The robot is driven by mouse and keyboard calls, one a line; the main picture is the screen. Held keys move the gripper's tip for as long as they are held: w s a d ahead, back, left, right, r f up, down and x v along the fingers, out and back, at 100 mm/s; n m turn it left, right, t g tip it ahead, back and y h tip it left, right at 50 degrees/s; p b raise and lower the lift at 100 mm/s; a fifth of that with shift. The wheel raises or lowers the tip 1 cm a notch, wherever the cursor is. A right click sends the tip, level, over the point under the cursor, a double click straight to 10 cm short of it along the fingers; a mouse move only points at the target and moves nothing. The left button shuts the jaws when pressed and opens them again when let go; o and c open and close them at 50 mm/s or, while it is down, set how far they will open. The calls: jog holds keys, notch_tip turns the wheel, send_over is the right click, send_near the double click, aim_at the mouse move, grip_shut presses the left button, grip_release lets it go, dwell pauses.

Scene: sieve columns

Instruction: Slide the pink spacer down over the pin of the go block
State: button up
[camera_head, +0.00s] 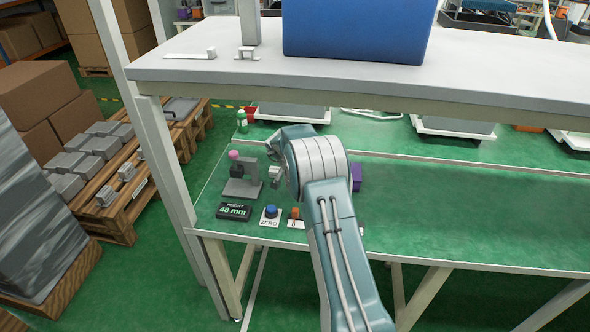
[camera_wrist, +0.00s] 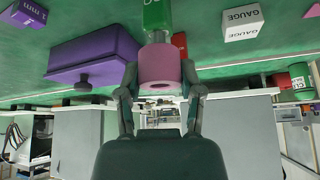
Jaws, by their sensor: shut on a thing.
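The pink spacer (camera_wrist: 160,66) is between the fingers of my gripper (camera_wrist: 161,92) in the wrist view, and the gripper is shut on it. Its round hole shows at the end facing the camera. Right beyond it stands the green go block (camera_wrist: 157,14), with a pale grey, pin-like part (camera_wrist: 157,36) between block and spacer. I cannot tell whether the pin is inside the spacer. In the head view my gripper (camera_head: 277,176) is at the end of my arm over the green bench; the spacer and go block are hidden or unclear there.
A purple box with a dark knob (camera_wrist: 95,55) and a white gauge block (camera_wrist: 243,22) are nearby.

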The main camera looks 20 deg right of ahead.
jog(key=shift+f, duration=0.9)
jog(key=o, duration=0.9)
jog(key=shift+c, duration=0.2)
jog(key=v, duration=1.2)
jog(key=shift+f, duration=0.1)
